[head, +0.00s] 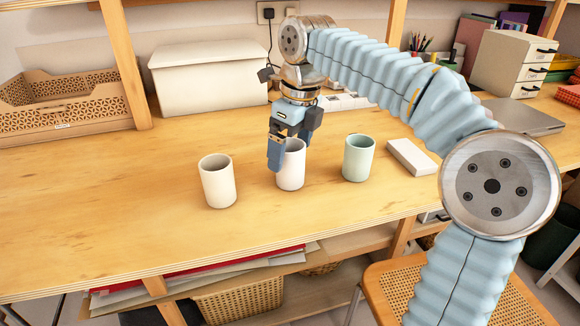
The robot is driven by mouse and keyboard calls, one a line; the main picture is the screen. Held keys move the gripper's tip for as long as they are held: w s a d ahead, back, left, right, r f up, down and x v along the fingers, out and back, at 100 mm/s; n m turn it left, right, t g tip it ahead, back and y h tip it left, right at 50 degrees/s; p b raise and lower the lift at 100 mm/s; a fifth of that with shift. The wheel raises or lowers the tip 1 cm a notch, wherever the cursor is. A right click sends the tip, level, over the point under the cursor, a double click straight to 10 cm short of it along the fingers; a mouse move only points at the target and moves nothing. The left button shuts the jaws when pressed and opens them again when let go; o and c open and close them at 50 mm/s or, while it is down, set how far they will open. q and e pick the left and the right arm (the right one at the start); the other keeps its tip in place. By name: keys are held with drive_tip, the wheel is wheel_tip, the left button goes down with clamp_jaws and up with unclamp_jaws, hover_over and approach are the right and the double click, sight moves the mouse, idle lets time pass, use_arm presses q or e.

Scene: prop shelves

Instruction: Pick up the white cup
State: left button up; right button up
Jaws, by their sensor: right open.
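A white cup (291,172) stands upright on the wooden table, in the middle of a row of three cups. My right gripper (286,148) is right at this cup, pointing down from above. Its jaws are open. One blue finger shows in front of the cup's upper left side and hides part of the rim. The other finger is mostly hidden, and I cannot tell whether either finger touches the cup. My left gripper is not in view.
A cream cup (217,182) stands to the left and a pale green cup (358,160) to the right. A small white box (412,157) lies further right. A lidded white box (210,80) and a wooden crate (65,123) stand behind. The table's left front is clear.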

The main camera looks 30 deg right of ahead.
drive_tip(key=shift+w+a+f, duration=0.1)
drive_tip(key=shift+w+f, duration=0.05)
drive_tip(key=shift+f, duration=0.6)
drive_tip(key=shift+w+f, duration=0.1)
drive_tip(key=shift+f, duration=0.6)
drive_tip(key=c, duration=1.2)
drive_tip(key=shift+r, duration=0.1)
